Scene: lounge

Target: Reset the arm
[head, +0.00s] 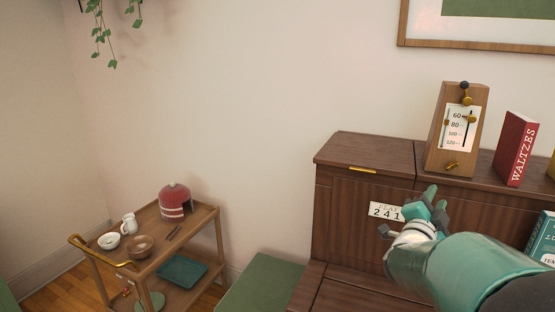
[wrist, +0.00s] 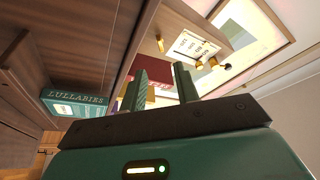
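My green arm reaches in from the lower right of the head view, and my gripper (head: 435,198) is in front of the wooden cabinet (head: 350,215). In the wrist view the two fingers of my gripper (wrist: 160,70) stand apart with nothing between them. A white card reading 241 (head: 384,212) is on the cabinet front, just left of my gripper and partly covered by it.
A wooden metronome (head: 437,150) and a red WALTZES book (head: 516,150) stand on the cabinet. A teal book, LULLABIES (wrist: 78,104), shows at left in the wrist view. A trolley (head: 205,216) with dishes and a red domed thing (head: 174,203) stands at lower left.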

